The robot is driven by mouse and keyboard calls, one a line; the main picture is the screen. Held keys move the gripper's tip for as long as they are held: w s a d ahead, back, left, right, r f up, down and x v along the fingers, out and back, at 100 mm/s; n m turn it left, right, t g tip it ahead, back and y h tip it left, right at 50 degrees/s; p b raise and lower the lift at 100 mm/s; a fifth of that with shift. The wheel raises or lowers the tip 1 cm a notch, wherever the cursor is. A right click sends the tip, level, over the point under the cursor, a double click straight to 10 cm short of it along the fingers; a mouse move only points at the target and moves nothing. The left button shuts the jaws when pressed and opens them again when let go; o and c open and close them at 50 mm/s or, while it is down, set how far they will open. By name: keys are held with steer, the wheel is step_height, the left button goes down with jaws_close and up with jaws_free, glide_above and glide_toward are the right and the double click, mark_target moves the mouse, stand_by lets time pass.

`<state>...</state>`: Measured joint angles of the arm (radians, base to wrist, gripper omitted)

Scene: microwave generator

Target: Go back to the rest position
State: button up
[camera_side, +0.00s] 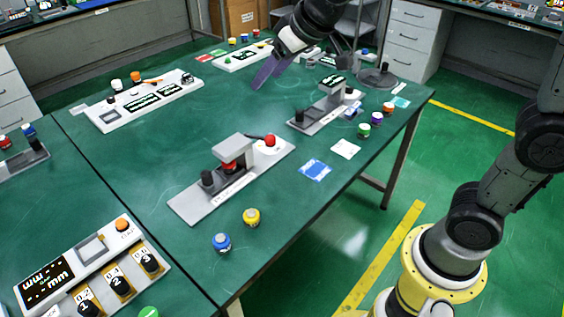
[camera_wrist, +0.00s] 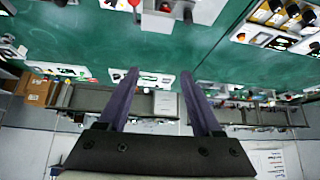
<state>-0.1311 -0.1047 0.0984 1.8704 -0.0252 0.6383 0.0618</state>
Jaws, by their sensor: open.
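My gripper (camera_side: 265,74) is above the far part of the green table (camera_side: 190,145) in the side view. In the wrist view, my gripper (camera_wrist: 158,82) shows two purple fingers spread apart with nothing between them. It is open and empty. The fingers are clear of the tabletop as far as the views show.
A grey station with a red button (camera_side: 270,141) stands mid-table. A white panel (camera_side: 145,100) is at left, another grey station (camera_side: 325,108) at right. Blue (camera_side: 221,243) and yellow (camera_side: 251,217) cylinders sit near the front edge.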

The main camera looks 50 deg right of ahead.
steer(key=s+d+r+m, duration=0.1)
steer(key=s+d, duration=0.1)
steer(key=s, duration=0.6)
steer(key=s+d, duration=0.3)
steer(key=s, duration=0.5)
steer(key=s+f+g, duration=0.1)
steer(key=s+f, duration=0.6)
steer(key=s, duration=0.3)
steer(key=shift+f+g+h, duration=0.2)
steer(key=shift+g+h, duration=0.2)
